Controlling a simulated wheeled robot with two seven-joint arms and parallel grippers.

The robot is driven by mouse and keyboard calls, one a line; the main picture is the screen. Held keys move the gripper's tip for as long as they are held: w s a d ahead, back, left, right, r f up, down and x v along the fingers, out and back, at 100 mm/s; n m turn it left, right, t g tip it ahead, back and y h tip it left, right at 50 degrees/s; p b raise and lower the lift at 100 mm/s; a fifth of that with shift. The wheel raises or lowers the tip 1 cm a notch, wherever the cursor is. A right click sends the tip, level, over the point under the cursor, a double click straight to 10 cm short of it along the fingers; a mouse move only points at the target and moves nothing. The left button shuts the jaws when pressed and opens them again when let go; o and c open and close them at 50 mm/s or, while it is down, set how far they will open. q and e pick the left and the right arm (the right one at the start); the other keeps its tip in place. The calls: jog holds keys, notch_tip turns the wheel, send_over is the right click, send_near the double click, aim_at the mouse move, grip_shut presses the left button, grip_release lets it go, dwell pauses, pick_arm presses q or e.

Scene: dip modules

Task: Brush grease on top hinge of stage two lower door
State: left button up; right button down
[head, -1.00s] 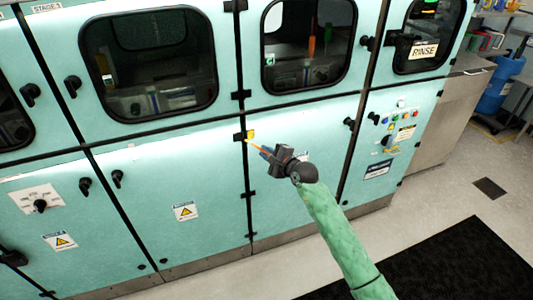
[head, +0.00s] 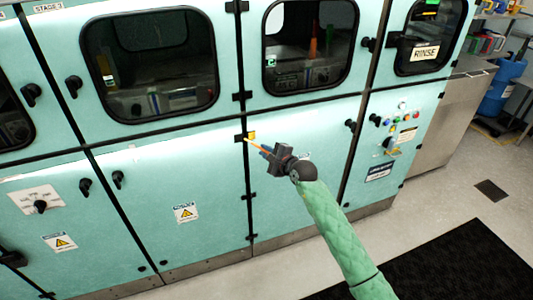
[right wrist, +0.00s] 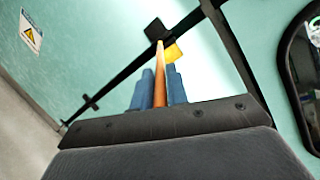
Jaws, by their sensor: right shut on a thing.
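My right gripper (head: 266,151) is shut on an orange-handled brush (head: 256,145). In the right wrist view the brush (right wrist: 160,75) stands between the blue fingers (right wrist: 160,88) and points away from me. Its far end is at or very near the black top hinge (head: 240,137) on the seam between two teal lower doors; I cannot tell whether they touch. The hinge also shows in the right wrist view (right wrist: 157,31). A yellow patch (head: 251,134) is just right of the hinge. The lower door left of the seam (head: 170,180) is closed. My left gripper is out of view.
More black hinges (head: 248,197) run down the same seam. Windowed upper doors (head: 150,65) are above, and black knobs (head: 118,178) stick out from the panels. A button panel (head: 395,135) is at right. The floor in front has a dark mat (head: 440,270).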

jog(key=shift+w+a, duration=0.15)
jog(key=shift+w, duration=0.25)
